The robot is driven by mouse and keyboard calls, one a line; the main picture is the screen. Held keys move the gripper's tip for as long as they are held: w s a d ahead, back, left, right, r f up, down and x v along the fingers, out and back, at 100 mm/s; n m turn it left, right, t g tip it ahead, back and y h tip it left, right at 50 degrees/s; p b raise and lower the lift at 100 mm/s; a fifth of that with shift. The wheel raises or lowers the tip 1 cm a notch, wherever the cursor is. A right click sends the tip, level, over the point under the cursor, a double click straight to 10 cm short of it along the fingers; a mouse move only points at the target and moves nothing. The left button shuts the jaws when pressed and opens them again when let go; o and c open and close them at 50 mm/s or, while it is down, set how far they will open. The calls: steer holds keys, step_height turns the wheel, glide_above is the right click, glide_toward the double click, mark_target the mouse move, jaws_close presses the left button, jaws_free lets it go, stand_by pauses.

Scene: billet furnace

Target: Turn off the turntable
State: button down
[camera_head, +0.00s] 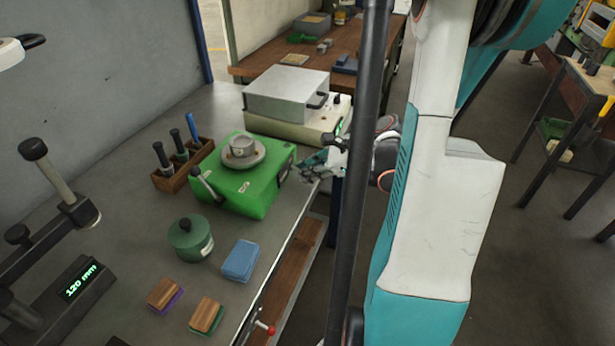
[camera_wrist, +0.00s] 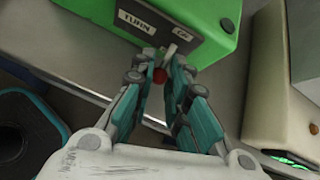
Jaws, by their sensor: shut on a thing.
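The turntable is a green box (camera_head: 240,190) on the grey bench, with a round grey plate (camera_head: 243,152) and a small cup-like piece on top. Its right side faces my gripper (camera_head: 312,168). In the wrist view the green side (camera_wrist: 200,20) fills the top, with a dark label plate (camera_wrist: 137,22) whose lettering is partly readable. A small pale switch lever (camera_wrist: 171,48) stands out below the labels. My gripper's fingertips (camera_wrist: 164,58) are at this lever and appear shut on it. A red ball-like part (camera_wrist: 158,75) shows between the fingers; what it belongs to is unclear.
A cream device with a grey lid (camera_head: 286,95) stands close behind the turntable. A wooden tool holder (camera_head: 183,168), a green lidded pot (camera_head: 190,238) and a blue block (camera_head: 241,261) are around it. A black post (camera_head: 358,180) crosses the head view. The bench edge lies below my gripper.

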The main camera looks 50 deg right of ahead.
steer(key=shift+a+f+t+y+b, duration=0.1)
steer(key=shift+f+t+y+b, duration=0.25)
steer(key=shift+b, duration=0.2)
steer(key=shift+r, duration=0.1)
steer(key=c, duration=1.5)
jaws_free()
steer(key=shift+c, duration=0.2)
steer(key=v, duration=1.2)
